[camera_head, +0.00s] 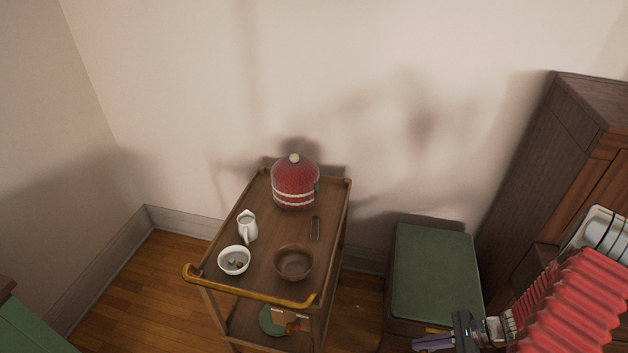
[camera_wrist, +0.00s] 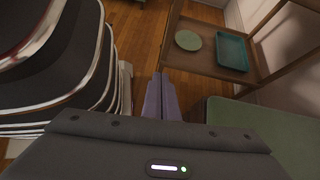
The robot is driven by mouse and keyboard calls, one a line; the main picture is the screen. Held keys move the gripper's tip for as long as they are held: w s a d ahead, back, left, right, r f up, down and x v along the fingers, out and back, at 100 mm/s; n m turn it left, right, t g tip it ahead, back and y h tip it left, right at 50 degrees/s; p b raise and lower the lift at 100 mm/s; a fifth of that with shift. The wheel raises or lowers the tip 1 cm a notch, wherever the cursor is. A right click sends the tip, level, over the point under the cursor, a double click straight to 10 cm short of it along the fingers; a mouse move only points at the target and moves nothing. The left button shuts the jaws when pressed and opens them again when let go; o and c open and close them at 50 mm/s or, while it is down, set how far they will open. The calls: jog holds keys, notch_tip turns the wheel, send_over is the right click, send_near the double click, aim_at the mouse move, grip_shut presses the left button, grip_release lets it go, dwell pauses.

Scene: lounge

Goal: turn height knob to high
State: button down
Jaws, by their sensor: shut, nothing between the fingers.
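I cannot make out a height knob in either view. My gripper (camera_head: 433,343) is at the bottom right of the head view, in front of the green-topped seat (camera_head: 435,270). Its purple fingers also show in the wrist view (camera_wrist: 161,98), pressed together with nothing between them. They point toward the wooden floor beside the cart's lower shelf and touch nothing that I can see.
A wooden cart (camera_head: 262,238) holds a red lidded pot (camera_head: 295,186), white jug (camera_head: 247,226), white bowl (camera_head: 234,261) and brown bowl (camera_head: 294,263). Its lower shelf carries a teal tray (camera_wrist: 232,51) and green plate (camera_wrist: 188,40). A dark cabinet (camera_head: 535,170) stands right.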

jog(key=s+a+r+n+g+h, duration=0.15)
jog(key=r+n, duration=0.25)
jog(key=r, duration=0.5)
jog(key=a+r+n+g+h, duration=0.1)
jog(key=a+r+n+h, duration=0.15)
jog(key=r+n, duration=0.4)
jog(key=s+a+r+n+g+h, duration=0.1)
jog(key=a+r+n+h, duration=0.15)
jog(key=r, duration=0.75)
jog(key=s+a+r+n+t+h, duration=0.1)
jog(key=a+r+n+t, duration=0.2)
jog(key=r, duration=0.6)
jog(key=s+a+r+n+t+h, duration=0.2)
jog(key=a+r+n+t, duration=0.1)
jog(key=a+r, duration=0.4)
notch_tip(320, 180, up, 3)
jog(key=shift+s+a+r+n, duration=0.15)
jog(key=shift+s+n, duration=0.15)
jog(key=shift+n, duration=0.3)
jog(key=shift+t+h, duration=0.25)
